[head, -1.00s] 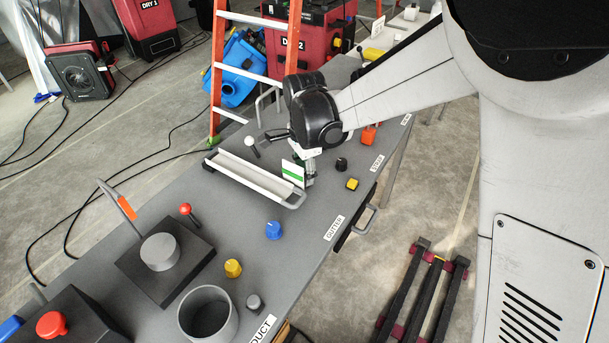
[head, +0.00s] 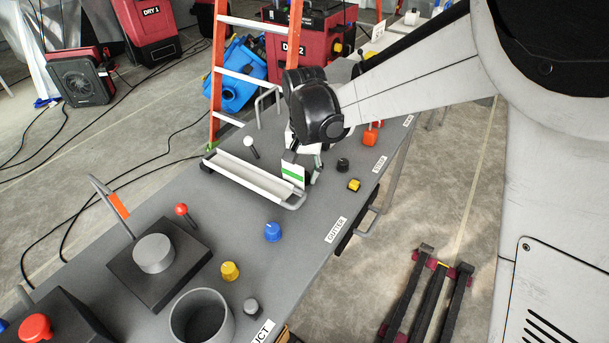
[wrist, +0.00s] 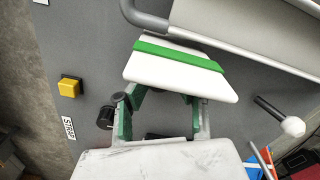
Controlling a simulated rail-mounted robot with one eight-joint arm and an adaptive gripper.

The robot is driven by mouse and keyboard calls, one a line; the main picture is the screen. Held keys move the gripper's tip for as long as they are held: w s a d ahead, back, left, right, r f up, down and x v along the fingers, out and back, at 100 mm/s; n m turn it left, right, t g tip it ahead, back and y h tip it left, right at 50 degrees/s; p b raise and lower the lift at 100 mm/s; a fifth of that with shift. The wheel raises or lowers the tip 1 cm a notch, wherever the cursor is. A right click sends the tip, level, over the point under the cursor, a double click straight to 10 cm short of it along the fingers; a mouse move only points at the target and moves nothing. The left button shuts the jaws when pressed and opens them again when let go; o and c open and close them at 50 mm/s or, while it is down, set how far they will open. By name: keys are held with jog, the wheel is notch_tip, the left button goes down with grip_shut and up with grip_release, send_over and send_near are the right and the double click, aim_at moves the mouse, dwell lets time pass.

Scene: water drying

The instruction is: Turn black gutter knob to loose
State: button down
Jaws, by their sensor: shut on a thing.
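My gripper (head: 304,172) is low over the bench, beside a white plate with a green stripe (head: 292,174) near the right end of the white gutter (head: 255,180). In the wrist view, the plate (wrist: 150,67) covers the ends of my two green-padded fingers (wrist: 163,98). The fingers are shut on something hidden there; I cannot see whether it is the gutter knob. A black knob (head: 343,165) stands apart from my gripper, by a yellow button (head: 354,185); the wrist view shows this knob (wrist: 105,118) left of the fingers.
A white-tipped lever (head: 250,144) stands behind the gutter. A blue knob (head: 272,231), a yellow knob (head: 230,271) and a red lever (head: 182,209) stand to the left. An orange ladder (head: 215,95) is behind the bench. Bare bench lies around the blue knob.

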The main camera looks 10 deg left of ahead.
jog(key=shift+n+b, duration=0.3)
jog(key=shift+n, duration=1.6)
jog(key=c, duration=1.5)
grip_release()
jog(key=shift+o, duration=0.2)
notch_tip(320, 180, up, 12)
